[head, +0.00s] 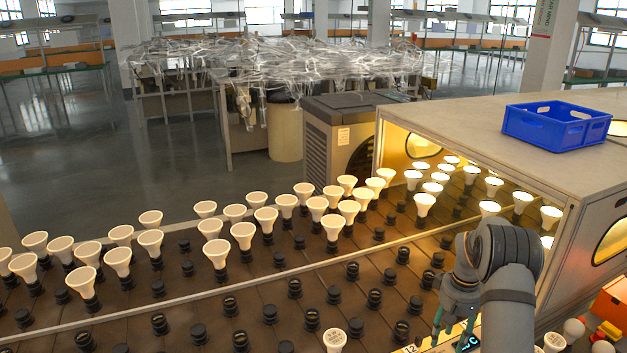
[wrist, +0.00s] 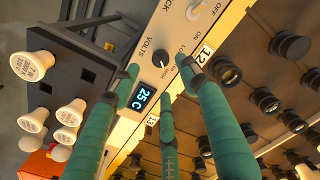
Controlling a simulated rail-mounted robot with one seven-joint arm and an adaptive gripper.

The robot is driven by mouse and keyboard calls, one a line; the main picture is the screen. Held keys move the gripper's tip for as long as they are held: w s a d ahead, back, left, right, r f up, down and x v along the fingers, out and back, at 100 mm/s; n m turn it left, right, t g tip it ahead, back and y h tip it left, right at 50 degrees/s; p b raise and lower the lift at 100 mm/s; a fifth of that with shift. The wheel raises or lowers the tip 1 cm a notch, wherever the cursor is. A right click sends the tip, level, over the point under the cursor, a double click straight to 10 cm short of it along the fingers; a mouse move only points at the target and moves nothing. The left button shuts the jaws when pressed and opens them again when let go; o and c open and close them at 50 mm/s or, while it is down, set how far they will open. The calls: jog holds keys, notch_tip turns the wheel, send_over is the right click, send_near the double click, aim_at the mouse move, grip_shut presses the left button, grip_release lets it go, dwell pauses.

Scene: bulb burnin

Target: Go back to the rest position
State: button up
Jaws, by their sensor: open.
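My gripper (head: 453,328) is at the bottom right of the head view, over the near edge of the socket bed. In the wrist view its green fingers (wrist: 160,80) are spread open with nothing between them. They point towards a pale control panel (wrist: 147,62) with a lit "25C" display (wrist: 142,97), a black knob (wrist: 160,60), a switch and number labels 12 and 13. I cannot tell whether any fingertip touches the panel.
Rows of sockets (head: 352,271) fill the bed, many holding white bulbs (head: 216,252). Lit bulbs (head: 424,203) stand under a hood (head: 470,113) carrying a blue crate (head: 556,125). An orange box (head: 611,303) is at right.

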notch_tip(320, 180, up, 4)
notch_tip(320, 180, down, 11)
jog(key=shift+f+p, duration=0.4)
jog(key=shift+p, duration=0.1)
jog(key=shift+r+n+p, duration=0.2)
jog(key=shift+n+p, duration=0.6)
jog(key=shift+n, duration=0.2)
jog(key=n+p, duration=0.2)
jog(key=n, duration=0.1)
jog(key=shift+r+p, duration=0.1)
jog(key=shift+p, duration=0.3)
jog(key=n+p, duration=0.2)
jog(key=shift+n+p, duration=0.3)
jog(key=shift+n, duration=0.1)
jog(key=shift+w+d+r+n+b, duration=0.1)
jog(key=shift+w+r+n+b, duration=0.15)
jog(key=shift+b, duration=0.25)
notch_tip(320, 180, up, 7)
jog(key=shift+s+f+b, duration=0.1)
jog(key=shift+s+b, duration=0.05)
jog(key=shift+b, duration=0.45)
